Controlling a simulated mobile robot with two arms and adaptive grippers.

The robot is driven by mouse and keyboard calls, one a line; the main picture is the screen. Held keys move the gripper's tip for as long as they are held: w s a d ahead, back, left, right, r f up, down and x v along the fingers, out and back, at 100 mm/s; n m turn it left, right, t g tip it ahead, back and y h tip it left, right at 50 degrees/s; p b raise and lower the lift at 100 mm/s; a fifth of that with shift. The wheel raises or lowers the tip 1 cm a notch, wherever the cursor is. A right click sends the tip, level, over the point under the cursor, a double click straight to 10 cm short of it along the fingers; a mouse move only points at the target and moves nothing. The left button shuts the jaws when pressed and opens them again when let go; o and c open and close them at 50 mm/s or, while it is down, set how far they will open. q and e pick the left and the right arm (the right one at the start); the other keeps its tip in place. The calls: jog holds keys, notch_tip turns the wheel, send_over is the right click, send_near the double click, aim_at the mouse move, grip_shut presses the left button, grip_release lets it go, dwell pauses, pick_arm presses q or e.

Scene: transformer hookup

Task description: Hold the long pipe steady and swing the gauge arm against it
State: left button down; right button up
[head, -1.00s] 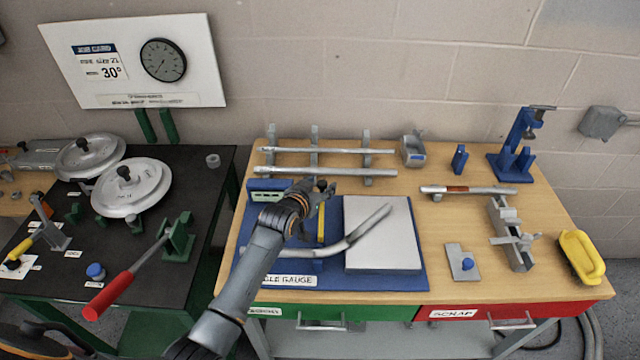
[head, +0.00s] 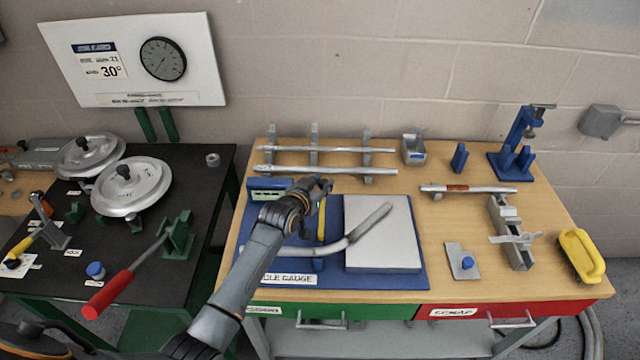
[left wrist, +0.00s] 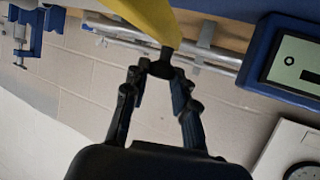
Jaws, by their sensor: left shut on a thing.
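A bent grey pipe (head: 352,246) lies across the blue angle gauge board (head: 418,272), its bent end reaching up over a pale plate (head: 383,258). The yellow gauge arm (head: 321,226) stands near the bend, partly hidden behind my left arm. My left gripper (head: 320,187) is at the far end of the gauge arm. In the left wrist view, the fingertips (left wrist: 160,72) are shut on the yellow gauge arm (left wrist: 152,22). I cannot tell whether the gauge arm touches the pipe. My right gripper is not in view.
The gauge's digital display (left wrist: 298,62) is beside the gripper. Straight pipes (head: 340,170) lie on a rack behind. A blue stand (head: 520,145), a grey vise (head: 511,235) and a yellow-handled brush (head: 580,255) are at the right. A black table (head: 200,265) stands left.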

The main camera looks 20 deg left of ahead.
pick_arm(q)
jog(key=shift+w+d+f+m+h+b, duration=0.15)
jog(key=shift+d+m+h+b, duration=0.25)
jog(key=shift+h+b, duration=0.1)
jog(key=d+m+h+b, duration=0.1)
jog(key=b, duration=0.1)
jog(key=d+m+g+h+b, duration=0.1)
jog(key=b, duration=0.2)
jog(key=d+m+h+b, duration=0.1)
jog(key=b, duration=0.1)
jog(key=shift+w+d+f+m+g+h, duration=0.2)
jog(key=shift+d+f+m+g+h, duration=0.1)
jog(key=shift+d+f+m+h, duration=0.1)
jog(key=d+m+g+h+b, duration=0.1)
jog(key=d+b, duration=0.1)
jog(key=b, duration=0.3)
jog(key=s+d+m+g+h+b, duration=0.1)
jog(key=d+m+h+b, duration=0.1)
jog(key=b, duration=0.3)
jog(key=shift+s+d+r+m+g+h, duration=0.1)
jog(key=shift+d+r+m+g+h, duration=0.1)
jog(key=shift+m+g+h, duration=0.1)
jog(key=shift+s+d+r+m+g+h+b, duration=0.35)
jog(key=shift+d+m+g+h+b, duration=0.25)
jog(key=shift+b, duration=0.55)
jog(key=c, duration=1.1)
grip_release()
jog(key=shift+o, duration=0.2)
jog(key=v, duration=0.7)
jog(key=shift+a, duration=0.15)
